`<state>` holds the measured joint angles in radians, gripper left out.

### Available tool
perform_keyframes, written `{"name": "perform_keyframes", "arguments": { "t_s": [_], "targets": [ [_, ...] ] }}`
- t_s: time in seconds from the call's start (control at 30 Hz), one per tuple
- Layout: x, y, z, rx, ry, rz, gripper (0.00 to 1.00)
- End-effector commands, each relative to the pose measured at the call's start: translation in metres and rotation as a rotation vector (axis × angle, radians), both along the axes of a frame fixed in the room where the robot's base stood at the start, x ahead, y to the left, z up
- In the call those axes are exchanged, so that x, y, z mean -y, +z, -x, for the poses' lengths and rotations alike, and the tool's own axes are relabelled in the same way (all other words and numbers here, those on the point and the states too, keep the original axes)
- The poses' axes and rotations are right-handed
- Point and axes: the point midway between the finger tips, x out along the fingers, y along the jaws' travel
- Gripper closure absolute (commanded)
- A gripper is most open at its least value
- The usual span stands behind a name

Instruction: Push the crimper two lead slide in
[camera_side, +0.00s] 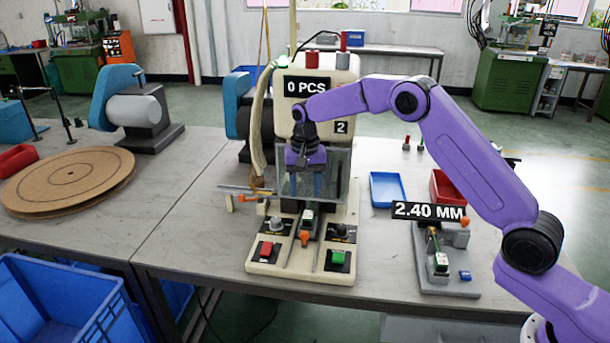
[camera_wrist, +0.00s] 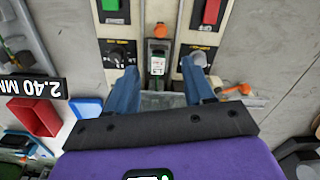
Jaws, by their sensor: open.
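The crimper (camera_side: 340,80) is a cream bench machine with a "0 PCS" sign and a "2" label. Its slide (camera_side: 306,222) lies in the middle of the base, with an orange knob (camera_side: 304,238) at the front end. A small dark-and-white part sits on the slide; this part also shows in the wrist view (camera_wrist: 157,65). My gripper (camera_side: 305,186) is above the rear of the base, by the clear guard. Its blue fingers are open and point down; in the wrist view my gripper (camera_wrist: 162,84) straddles the slide's line with nothing between the fingers.
A red button (camera_side: 267,250) and a green button (camera_side: 338,258) flank the slide. A clear guard (camera_side: 338,170) stands behind my gripper. At right are a blue tray (camera_side: 387,188), a red bin (camera_side: 447,186) and a grey fixture (camera_side: 455,285) under a "2.40 MM" sign.

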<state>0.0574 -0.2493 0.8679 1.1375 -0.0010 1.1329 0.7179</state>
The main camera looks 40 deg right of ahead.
Motion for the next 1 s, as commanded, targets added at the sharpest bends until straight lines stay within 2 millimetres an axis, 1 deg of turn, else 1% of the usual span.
{"name": "perform_keyframes", "arguments": {
  "t_s": [0.03, 0.1, 0.23, 0.4, 0.8, 0.87, 0.93, 1.0],
  "targets": [
    [-0.001, 0.010, 0.000, 0.004, 0.001, 0.000, 0.48],
    [-0.001, 0.019, 0.000, 0.001, 0.001, 0.000, 0.48],
    [0.000, 0.030, 0.000, 0.001, 0.000, 0.000, 0.48],
    [0.000, 0.035, 0.000, 0.000, 0.000, 0.000, 0.48],
    [-0.001, 0.035, 0.001, 0.000, 0.004, 0.000, 0.48],
    [-0.004, 0.037, 0.004, 0.001, 0.019, 0.000, 0.48],
    [-0.010, 0.042, 0.011, 0.003, 0.054, -0.001, 0.48],
    [-0.019, 0.049, 0.023, 0.003, 0.113, -0.001, 0.48]
  ]
}}
